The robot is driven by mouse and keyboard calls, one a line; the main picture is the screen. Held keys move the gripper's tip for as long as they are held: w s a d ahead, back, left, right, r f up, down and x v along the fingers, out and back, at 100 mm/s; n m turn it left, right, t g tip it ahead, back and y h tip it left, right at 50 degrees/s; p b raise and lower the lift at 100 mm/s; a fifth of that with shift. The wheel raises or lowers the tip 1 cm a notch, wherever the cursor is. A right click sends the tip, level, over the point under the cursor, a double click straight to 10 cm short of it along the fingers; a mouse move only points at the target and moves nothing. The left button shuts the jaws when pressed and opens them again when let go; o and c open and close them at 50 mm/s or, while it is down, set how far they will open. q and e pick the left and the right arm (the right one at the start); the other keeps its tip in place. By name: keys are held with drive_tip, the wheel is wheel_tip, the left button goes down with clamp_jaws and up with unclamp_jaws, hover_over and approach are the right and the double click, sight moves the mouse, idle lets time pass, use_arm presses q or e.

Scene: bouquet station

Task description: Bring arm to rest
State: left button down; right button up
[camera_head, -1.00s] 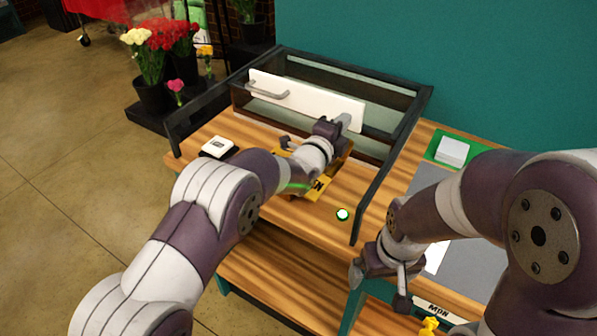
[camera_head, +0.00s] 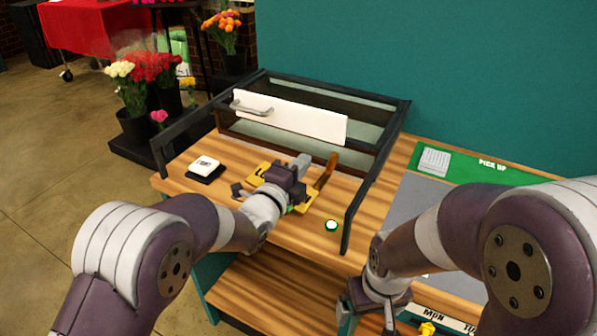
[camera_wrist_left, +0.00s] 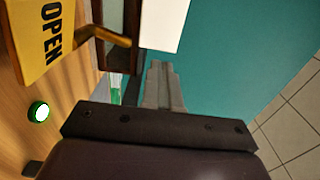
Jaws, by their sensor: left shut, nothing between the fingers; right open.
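My left gripper (camera_head: 301,163) is shut and empty above the wooden counter, in front of the cabinet's white panel. In the left wrist view its closed fingers (camera_wrist_left: 163,88) point toward the white panel and teal wall. A yellow sign (camera_head: 259,170) lies below and behind the left gripper, partly hidden by it; in the left wrist view its word OPEN (camera_wrist_left: 52,32) is readable. My right gripper (camera_head: 368,312) is open at the lower middle, over the right counter's front edge, partly cut off by the frame.
A black-framed cabinet (camera_head: 346,222) with a white handled panel (camera_head: 300,117) stands on the counter. A green-rimmed white button (camera_head: 331,225) and a small white-topped box (camera_head: 204,167) sit on the wood. A green mat (camera_head: 464,167) is at right. Flower buckets (camera_head: 135,127) stand behind left.

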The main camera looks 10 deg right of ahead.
use_arm(q)
drive_tip(key=s+a+f+n+g+y+p, duration=0.25)
drive_tip(key=s+a+n+y, duration=0.2)
drive_tip(key=a+n, duration=0.45)
drive_tip(key=s+a+f+n+g+y+p, duration=0.1)
drive_tip(key=s+a+f+n+g+y, duration=0.4)
drive_tip(key=a, duration=0.6)
drive_tip(key=s+a+n+g, duration=0.2)
drive_tip(key=s+a+n, duration=0.2)
drive_tip(key=s, duration=0.4)
drive_tip(key=s+a+f+n+g+y+p, duration=0.1)
drive_tip(key=s+a+n+g, duration=0.2)
drive_tip(key=s+n, duration=0.4)
drive_tip(key=s+a, duration=0.1)
drive_tip(key=s, duration=0.1)
drive_tip(key=shift+s+f+g, duration=0.15)
drive_tip(key=shift+s+g, duration=0.15)
drive_tip(key=shift+g, duration=0.05)
drive_tip(key=shift+d, duration=0.1)
